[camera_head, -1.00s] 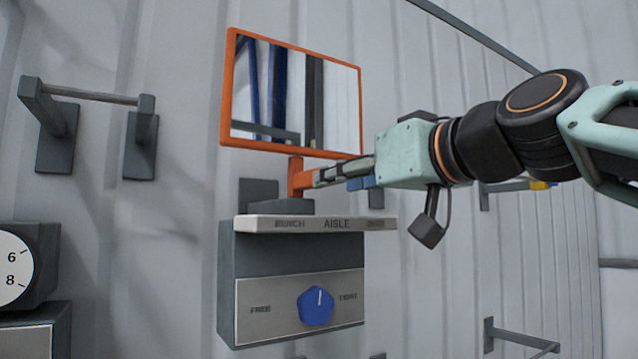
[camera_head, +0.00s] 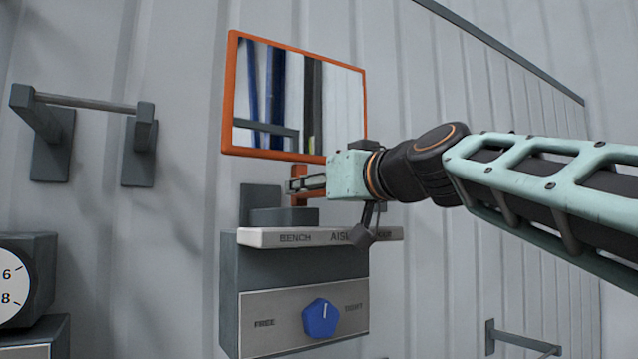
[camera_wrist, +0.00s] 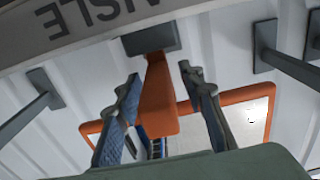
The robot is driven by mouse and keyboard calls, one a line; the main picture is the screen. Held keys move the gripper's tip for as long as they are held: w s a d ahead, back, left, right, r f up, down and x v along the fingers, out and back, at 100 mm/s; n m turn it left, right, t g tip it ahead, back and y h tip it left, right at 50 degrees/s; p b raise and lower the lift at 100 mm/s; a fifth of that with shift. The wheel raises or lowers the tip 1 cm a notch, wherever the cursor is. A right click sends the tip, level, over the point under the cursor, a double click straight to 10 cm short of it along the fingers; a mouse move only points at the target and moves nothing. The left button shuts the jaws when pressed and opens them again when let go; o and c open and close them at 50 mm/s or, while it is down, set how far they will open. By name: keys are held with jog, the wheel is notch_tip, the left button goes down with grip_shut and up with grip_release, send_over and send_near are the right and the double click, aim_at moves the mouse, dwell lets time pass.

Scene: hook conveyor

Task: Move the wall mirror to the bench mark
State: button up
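The wall mirror (camera_head: 340,110) has an orange frame and stands upright above a wall unit. Its orange stem (camera_head: 299,172) runs down toward the dark bracket behind the label bar (camera_head: 262,237). The bar reads BENCH at the left and AISLE in the middle; its right word is partly hidden by my arm's hanging part. My gripper (camera_head: 306,184) is at the stem, just below the mirror. In the wrist view the fingers of my gripper (camera_wrist: 159,74) are open, one on each side of the stem (camera_wrist: 157,100), with gaps visible on both sides.
Below the bar, a blue knob (camera_head: 320,318) sits on a plate marked FREE and TIGHT, its pointer roughly upward. A wall rail (camera_head: 85,99) is at left, above a dial (camera_head: 12,285). Another bracket (camera_head: 522,341) is at lower right.

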jog(key=shift+w, duration=0.15)
jog(key=shift+c, duration=0.3)
grip_shut()
